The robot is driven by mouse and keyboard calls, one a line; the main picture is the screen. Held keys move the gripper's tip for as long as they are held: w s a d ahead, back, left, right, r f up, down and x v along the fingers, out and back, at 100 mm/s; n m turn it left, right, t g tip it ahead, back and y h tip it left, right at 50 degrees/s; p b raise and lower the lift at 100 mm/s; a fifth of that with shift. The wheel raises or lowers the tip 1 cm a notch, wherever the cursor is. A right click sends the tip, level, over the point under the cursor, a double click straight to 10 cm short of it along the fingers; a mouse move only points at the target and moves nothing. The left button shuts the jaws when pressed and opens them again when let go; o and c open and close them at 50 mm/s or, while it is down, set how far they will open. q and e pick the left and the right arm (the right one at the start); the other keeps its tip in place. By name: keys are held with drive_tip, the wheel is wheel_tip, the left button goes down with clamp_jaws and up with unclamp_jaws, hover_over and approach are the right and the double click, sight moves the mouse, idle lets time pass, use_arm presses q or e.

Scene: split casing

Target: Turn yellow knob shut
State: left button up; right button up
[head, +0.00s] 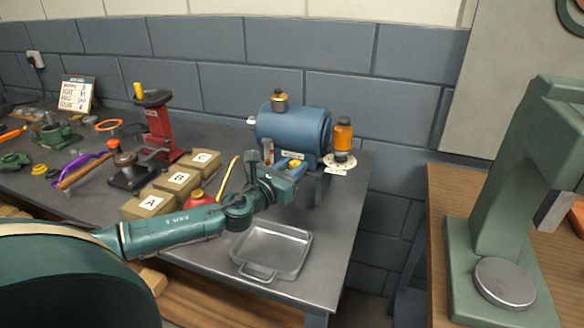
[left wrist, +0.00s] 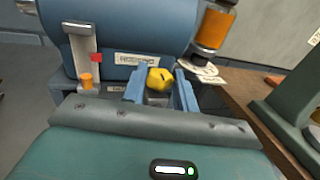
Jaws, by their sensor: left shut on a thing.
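The blue cylindrical casing (head: 300,126) stands at the back right of the bench, and it fills the top of the left wrist view (left wrist: 115,30). The yellow knob (left wrist: 159,78) sits low on its front, just below a white label, with a dark mark on its face. My left gripper (left wrist: 160,92) has one blue finger on each side of the knob and is shut on it. In the head view the gripper (head: 290,174) reaches the casing's front, and a little of the yellow knob (head: 295,162) shows above it. My right gripper is not in view.
An orange oil cup (head: 342,134) stands at the casing's right. A grey metal tray (head: 286,236) lies on the bench in front. Tan boxes lettered A (head: 150,203), B and C and a red stand (head: 160,128) are to the left. A green press (head: 520,170) stands on the right bench.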

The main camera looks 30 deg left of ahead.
use_arm(q)
drive_tip(key=o, duration=1)
drive_tip(key=shift+c, duration=0.2)
drive_tip(key=shift+s+f, duration=0.1)
drive_tip(key=shift+s, duration=0.35)
drive_tip(key=s+b, duration=0.1)
drive_tip(key=s, duration=1.1)
drive_tip(key=shift+s, duration=0.15)
